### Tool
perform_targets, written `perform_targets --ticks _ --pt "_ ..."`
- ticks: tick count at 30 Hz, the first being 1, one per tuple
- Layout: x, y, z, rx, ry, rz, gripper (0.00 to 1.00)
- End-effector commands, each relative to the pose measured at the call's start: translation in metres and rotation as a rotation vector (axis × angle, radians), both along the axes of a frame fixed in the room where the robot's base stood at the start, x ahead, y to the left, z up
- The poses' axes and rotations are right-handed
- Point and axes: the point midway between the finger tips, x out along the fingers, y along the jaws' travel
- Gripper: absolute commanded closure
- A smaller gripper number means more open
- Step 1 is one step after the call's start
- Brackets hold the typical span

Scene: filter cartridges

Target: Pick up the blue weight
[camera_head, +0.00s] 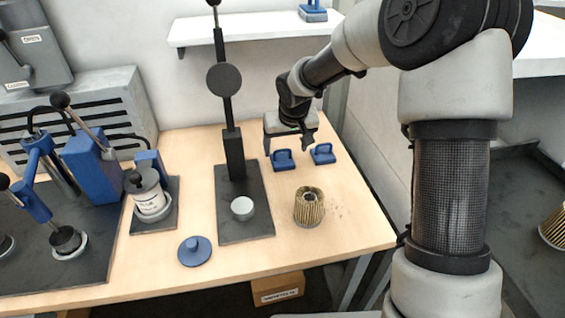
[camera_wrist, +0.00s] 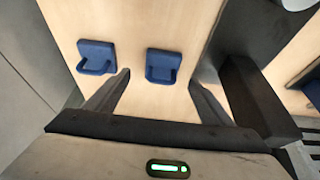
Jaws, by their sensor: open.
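Two blue weights with loop handles stand on the wooden table: the left weight (camera_head: 283,160) and the right weight (camera_head: 322,154) in the head view. My gripper (camera_head: 288,146) is open and empty above and just behind the left weight. In the wrist view, that same weight (camera_wrist: 163,66) lies ahead between my two fingers (camera_wrist: 158,78), with no visible contact. The other weight (camera_wrist: 96,56) lies outside the fingers, to the left. A further blue handled piece (camera_head: 313,12) sits on the wall shelf.
A black stand with an upright post (camera_head: 233,155) is left of the weights. A pleated filter cartridge (camera_head: 309,207) stands in front of them. A flat blue knobbed disc (camera_head: 195,251) lies near the front edge. A blue press (camera_head: 92,165) fills the left side.

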Motion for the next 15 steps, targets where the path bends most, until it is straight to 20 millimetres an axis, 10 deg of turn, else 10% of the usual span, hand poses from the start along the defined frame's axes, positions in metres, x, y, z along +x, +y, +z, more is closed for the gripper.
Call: perform_targets --ticks 15 --pt "0.018 0.008 -0.054 0.000 0.000 0.000 0.25"
